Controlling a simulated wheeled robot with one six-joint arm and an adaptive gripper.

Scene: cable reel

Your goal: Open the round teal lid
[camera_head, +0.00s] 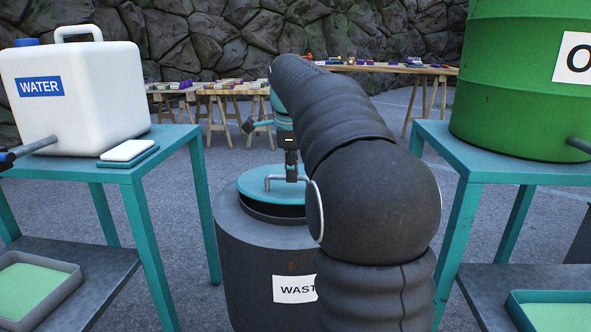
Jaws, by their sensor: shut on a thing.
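The round teal lid (250,190) sits at the top of a dark grey drum (262,262) with a partly hidden white label reading "WAST". The lid is raised and tilted, and a dark gap shows between its front edge and the drum's rim. A bent grey handle (275,180) stands on the lid. My gripper (291,179) points down and is shut on this handle. My thick dark arm covers the right part of the lid and drum, so the lid's right side is hidden.
A teal table at left (165,150) bears a white water container (85,95) with a spout. A teal table at right (460,155) bears a green barrel (510,60). Wooden trestle tables with small items stand behind.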

